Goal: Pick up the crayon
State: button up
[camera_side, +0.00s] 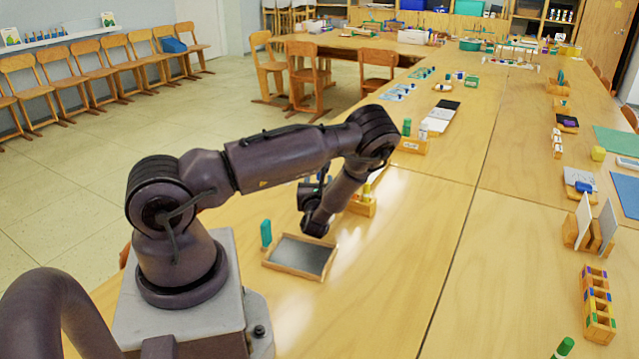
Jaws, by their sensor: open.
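My gripper (316,229) is a small dark shape at the end of my arm, low over the back right part of a grey tray (290,270) with a wooden rim. It is open; its fingers are hard to make out, and I see nothing held. No thing is clearly the crayon. A teal upright piece (266,233) stands at the tray's back left corner, to the left of my gripper. A green-topped stick (565,347) shows at the bottom right edge, partly cut off. A yellow stick (367,189) stands in a wooden holder (363,207), partly behind my arm.
Another wooden holder (412,146) with green and white sticks stands farther back. A wooden block rack (597,305) and a stand with upright white panels (590,232) are on the right. The table (430,250) between is clear. Chairs (300,75) stand behind.

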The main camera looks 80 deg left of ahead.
jog(key=x, duration=0.5)
grip_shut()
